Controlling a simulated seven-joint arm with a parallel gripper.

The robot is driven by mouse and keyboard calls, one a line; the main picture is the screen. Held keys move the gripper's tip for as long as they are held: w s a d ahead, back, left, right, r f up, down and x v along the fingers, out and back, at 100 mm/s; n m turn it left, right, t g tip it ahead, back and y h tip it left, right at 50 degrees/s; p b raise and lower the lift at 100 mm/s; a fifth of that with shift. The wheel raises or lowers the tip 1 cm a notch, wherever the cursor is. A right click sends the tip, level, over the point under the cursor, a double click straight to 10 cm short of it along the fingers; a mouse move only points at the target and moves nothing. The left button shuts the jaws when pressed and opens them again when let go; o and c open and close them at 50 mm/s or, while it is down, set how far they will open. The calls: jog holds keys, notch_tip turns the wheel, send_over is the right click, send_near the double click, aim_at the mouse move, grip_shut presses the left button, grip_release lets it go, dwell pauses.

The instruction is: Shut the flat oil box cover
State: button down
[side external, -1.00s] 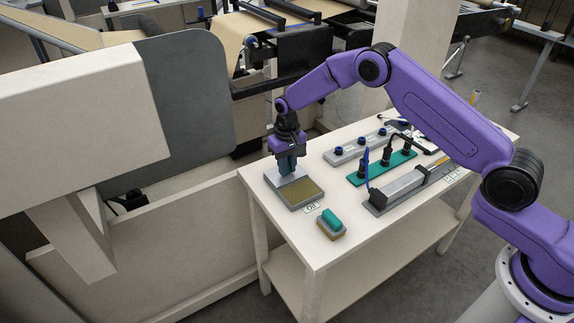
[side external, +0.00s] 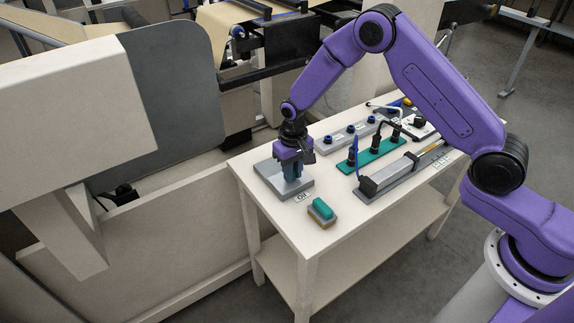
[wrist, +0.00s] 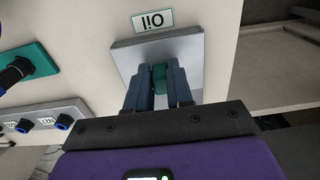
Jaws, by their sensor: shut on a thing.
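The flat oil box (side external: 303,190) lies on the table beside the "Oil" label (side external: 302,197). Its grey cover (side external: 268,172) lies flat over it, and no yellowish inside shows now. My gripper (side external: 290,174) points down over the cover. In the wrist view, the fingers of my gripper (wrist: 158,77) are shut on the small green knob (wrist: 158,72) of the cover (wrist: 192,52). The cover looks nearly lined up with the box edges; a thin darker rim shows along the label side. The far edge is hidden behind my fingers.
A teal-topped block (side external: 322,209) stands near the table's front edge. A green strip with black plugs (side external: 375,150), a grey strip with blue-ringed sockets (side external: 351,135) and a long grey fixture (side external: 388,180) lie to the right. The table's left edge is close to the box.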

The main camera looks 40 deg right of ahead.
jog(key=shift+s, duration=0.35)
jog(key=c, duration=1)
grip_release()
jog(key=shift+w, duration=0.1)
jog(key=shift+r, duration=0.25)
notch_tip(320, 180, up, 17)
jog(key=shift+a, duration=0.1)
